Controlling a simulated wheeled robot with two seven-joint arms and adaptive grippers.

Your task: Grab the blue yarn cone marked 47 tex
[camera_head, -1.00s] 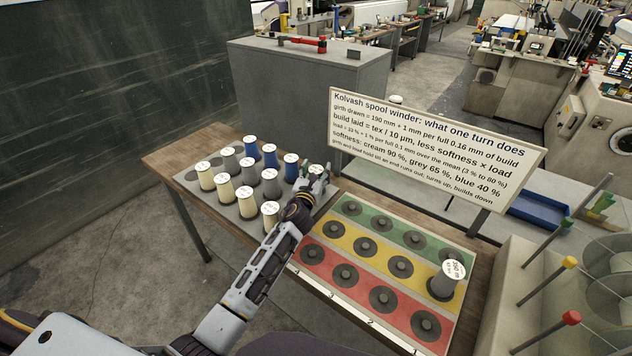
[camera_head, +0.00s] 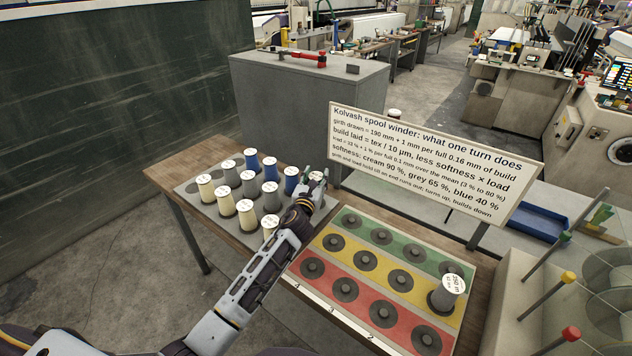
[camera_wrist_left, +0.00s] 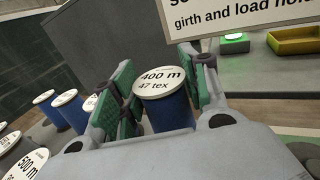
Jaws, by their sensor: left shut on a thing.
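My left gripper (camera_wrist_left: 158,88) is shut on a blue yarn cone (camera_wrist_left: 173,110) in the left wrist view. The cone's white top reads "400 m" and "47 tex". The green pads stand on either side of it, and it looks upright. In the head view the left gripper (camera_head: 314,184) is at the right end of the grey cone tray (camera_head: 190,187), and mostly hides the held cone. I cannot tell whether the cone is clear of the tray. My right gripper is not in view.
Other blue (camera_head: 252,160), grey (camera_head: 249,184) and cream (camera_head: 206,188) cones stand close by to the left. A striped peg board (camera_head: 345,264) lies to the right, with a grey cone (camera_head: 441,299) on it. The sign (camera_head: 430,160) stands behind.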

